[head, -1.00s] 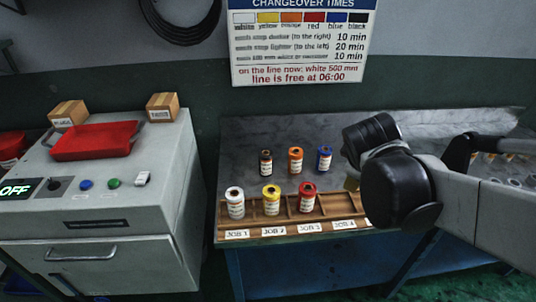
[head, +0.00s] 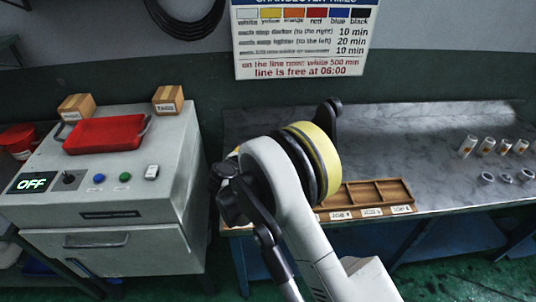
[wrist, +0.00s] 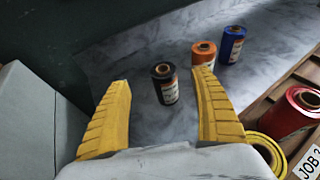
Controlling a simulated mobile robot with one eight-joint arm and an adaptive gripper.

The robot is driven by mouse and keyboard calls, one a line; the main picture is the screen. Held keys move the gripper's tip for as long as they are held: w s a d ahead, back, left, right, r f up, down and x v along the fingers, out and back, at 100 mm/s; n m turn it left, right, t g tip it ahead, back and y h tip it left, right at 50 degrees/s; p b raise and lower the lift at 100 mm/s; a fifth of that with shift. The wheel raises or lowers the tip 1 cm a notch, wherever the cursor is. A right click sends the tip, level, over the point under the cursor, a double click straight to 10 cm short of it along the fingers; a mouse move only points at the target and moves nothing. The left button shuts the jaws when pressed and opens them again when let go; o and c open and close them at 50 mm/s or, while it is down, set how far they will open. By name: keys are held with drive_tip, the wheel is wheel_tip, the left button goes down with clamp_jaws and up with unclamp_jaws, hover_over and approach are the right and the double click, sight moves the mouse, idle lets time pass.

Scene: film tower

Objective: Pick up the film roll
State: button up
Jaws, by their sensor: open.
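In the wrist view my gripper (wrist: 163,78) is open, its yellow fingers spread. A black film roll (wrist: 165,90) stands upright on the marble table ahead, seen between the fingertips and apart from them. An orange roll (wrist: 203,54) and a blue roll (wrist: 231,46) stand to its right. A red roll (wrist: 290,116) is in the wooden tray at the right. A yellow roll (wrist: 267,154) is partly hidden behind my gripper. In the head view my arm hides the rolls and the fingers.
The wooden tray (head: 413,202) with job labels lies along the table's (head: 425,145) front edge. Small pale cylinders (head: 486,146) and rings stand at the table's right. A grey machine (head: 150,205) reading OFF stands left of the table, with a red tray (head: 103,135) on top.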

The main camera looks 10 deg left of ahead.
drive_tip(key=b+x, duration=0.1)
drive_tip(key=x, duration=0.4)
drive_tip(key=f+b+x, duration=0.1)
drive_tip(key=x, duration=0.4)
drive_tip(key=shift+s+d, duration=0.1)
drive_tip(key=shift+d, duration=0.05)
drive_tip(key=c, duration=1.5)
